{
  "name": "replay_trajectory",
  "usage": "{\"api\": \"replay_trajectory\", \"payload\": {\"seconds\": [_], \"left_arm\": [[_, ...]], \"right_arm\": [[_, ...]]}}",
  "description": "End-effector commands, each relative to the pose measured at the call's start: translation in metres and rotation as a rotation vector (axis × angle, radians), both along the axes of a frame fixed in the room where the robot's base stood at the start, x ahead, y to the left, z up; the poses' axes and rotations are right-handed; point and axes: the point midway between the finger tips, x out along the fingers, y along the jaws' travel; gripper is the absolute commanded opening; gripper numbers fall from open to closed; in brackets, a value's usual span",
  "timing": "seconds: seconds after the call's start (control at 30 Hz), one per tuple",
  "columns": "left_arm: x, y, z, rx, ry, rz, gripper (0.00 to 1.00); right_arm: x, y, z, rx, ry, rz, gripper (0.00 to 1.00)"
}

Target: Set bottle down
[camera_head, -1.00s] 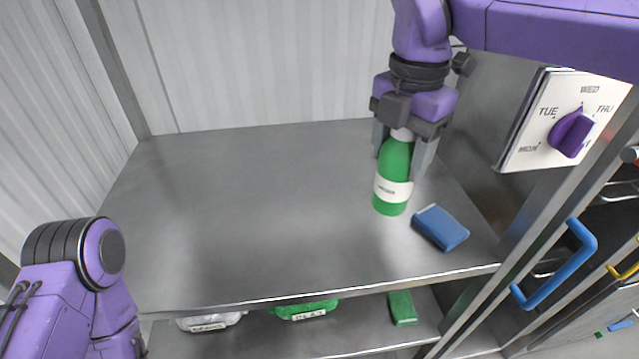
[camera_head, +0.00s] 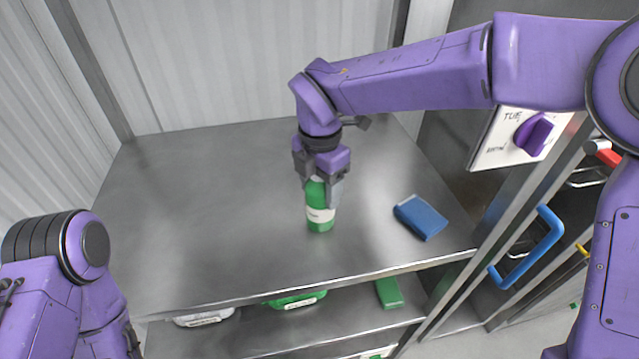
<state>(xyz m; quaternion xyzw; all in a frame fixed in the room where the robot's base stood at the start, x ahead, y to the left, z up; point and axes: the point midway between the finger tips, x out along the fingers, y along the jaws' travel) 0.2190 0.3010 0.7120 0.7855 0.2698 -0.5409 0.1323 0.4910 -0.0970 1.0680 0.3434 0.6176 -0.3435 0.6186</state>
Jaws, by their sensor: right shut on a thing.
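The green bottle (camera_head: 319,220) with a white label is upright over the middle of the grey metal table (camera_head: 200,230). My right gripper (camera_head: 320,190) comes down from above and is shut on the bottle's top, hiding its neck. The bottle's base is at or very close to the tabletop; I cannot tell whether it touches. My left arm shows at the lower left, but its gripper is out of view.
The table's left side is clear. A lower shelf holds a green sponge (camera_head: 389,292), a green container (camera_head: 297,299) and a white container (camera_head: 205,317). A dial panel (camera_head: 505,140) and a blue handle (camera_head: 535,250) are at right.

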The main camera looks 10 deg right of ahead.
Motion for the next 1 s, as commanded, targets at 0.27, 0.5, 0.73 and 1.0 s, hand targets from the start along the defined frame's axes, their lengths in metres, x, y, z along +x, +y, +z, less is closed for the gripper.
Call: {"api": "replay_trajectory", "payload": {"seconds": [0.27,0.5,0.73,1.0], "left_arm": [[0.000,0.000,-0.003,0.000,0.000,0.000,0.99],[0.000,0.000,-0.003,0.000,0.000,0.000,0.99],[0.000,0.000,-0.004,0.000,0.000,0.000,0.99],[0.000,0.000,-0.011,0.000,0.000,0.000,0.99]], "right_arm": [[0.000,0.000,-0.002,-0.001,-0.001,0.000,0.80],[0.000,0.000,-0.002,-0.001,-0.001,0.001,0.89],[0.001,0.000,0.016,0.001,-0.005,0.000,0.89],[0.001,0.000,0.085,0.002,-0.005,0.000,0.89]]}}
